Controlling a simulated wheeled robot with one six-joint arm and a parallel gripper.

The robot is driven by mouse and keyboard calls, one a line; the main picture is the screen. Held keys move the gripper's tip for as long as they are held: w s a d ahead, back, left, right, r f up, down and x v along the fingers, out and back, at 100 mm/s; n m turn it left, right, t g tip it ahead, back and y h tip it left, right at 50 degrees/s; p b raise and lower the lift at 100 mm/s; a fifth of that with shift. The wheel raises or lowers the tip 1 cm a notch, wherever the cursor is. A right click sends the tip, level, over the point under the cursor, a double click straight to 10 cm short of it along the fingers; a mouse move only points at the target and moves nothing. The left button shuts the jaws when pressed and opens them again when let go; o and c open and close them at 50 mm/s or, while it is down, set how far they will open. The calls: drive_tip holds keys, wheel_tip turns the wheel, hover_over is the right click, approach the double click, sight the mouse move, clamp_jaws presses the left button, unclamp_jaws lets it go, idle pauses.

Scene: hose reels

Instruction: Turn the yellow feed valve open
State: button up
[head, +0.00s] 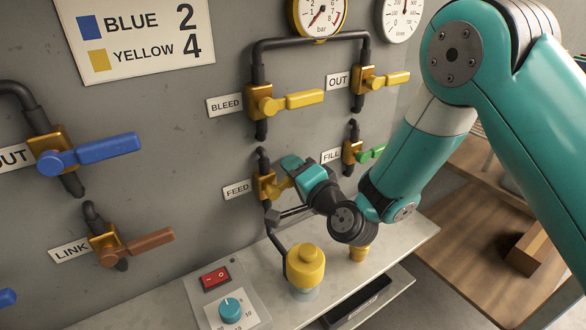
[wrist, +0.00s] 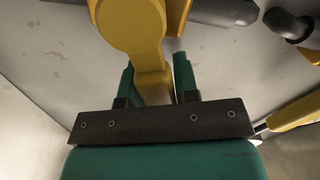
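The yellow feed valve (head: 264,187) sits on a dark vertical pipe on the grey panel, right of its FEED label (head: 237,189). Its handle points to the right, across the pipe, and is partly hidden by my gripper (head: 290,175) in the head view. In the wrist view the round yellow hub (wrist: 130,25) is near, and the yellow handle (wrist: 153,85) runs down between the two teal fingers of my gripper (wrist: 157,75). The fingers lie close along both sides of the handle and appear shut on it.
The yellow bleed valve (head: 262,103) and out valve (head: 360,79) sit above; the green-handled fill valve (head: 352,151) is close on the right. A yellow-capped fitting (head: 306,265) stands on the shelf below. Blue (head: 98,154) and brown (head: 138,246) handles are at left.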

clamp_jaws()
drive_tip(key=shift+r, duration=0.1)
